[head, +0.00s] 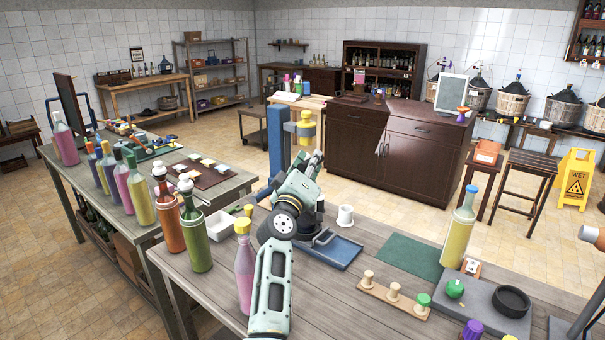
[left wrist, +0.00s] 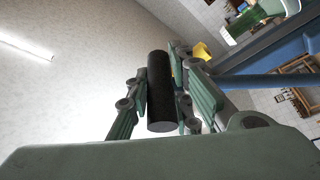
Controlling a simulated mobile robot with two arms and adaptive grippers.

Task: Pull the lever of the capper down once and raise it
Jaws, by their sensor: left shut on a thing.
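The capper stands on the front table. Its blue base (head: 338,254) lies behind my left arm, and its blue column (head: 278,145) rises with a yellow head (head: 304,128) at the top. In the left wrist view, the black cylindrical grip of the lever (left wrist: 160,90) lies between the fingers of my left gripper (left wrist: 165,85), which is shut on it. In the head view, my left gripper (head: 312,164) is beside the column, below the yellow head. The gripper and wrist hide the grip there.
A pink bottle (head: 245,265) stands close left of my arm. A white cup (head: 345,215) is behind the base. A wooden strip with stoppers (head: 394,292), a green mat (head: 402,256) and a yellow-green bottle (head: 459,228) are to the right. Several bottles line the left table.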

